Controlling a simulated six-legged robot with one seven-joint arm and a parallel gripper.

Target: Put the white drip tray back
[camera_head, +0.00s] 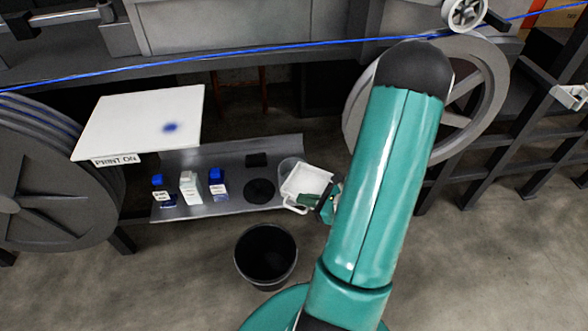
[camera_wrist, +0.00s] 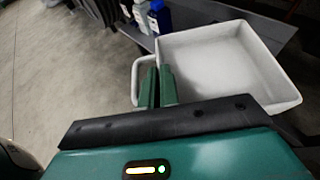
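The white drip tray (camera_head: 307,181) is a shallow, open, square box with a loop handle, and it looks empty. In the wrist view the tray (camera_wrist: 225,62) fills the upper right, with its handle on the left side. My gripper (camera_head: 322,203) is at the tray's handle side. In the wrist view the green fingers of my gripper (camera_wrist: 158,85) are close together over the tray's handle-side edge and appear shut on it. The exact contact is hidden. The tray is by the right end of a grey metal shelf (camera_head: 235,204).
Small bottles with blue caps (camera_head: 189,188) stand on the shelf, beside a black disc (camera_head: 260,191) and a clear round container (camera_head: 288,166). A white panel (camera_head: 140,122) marked PRINT ON has a blue stain. A black bucket (camera_head: 266,256) stands below. A blue cable (camera_head: 250,50) crosses above.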

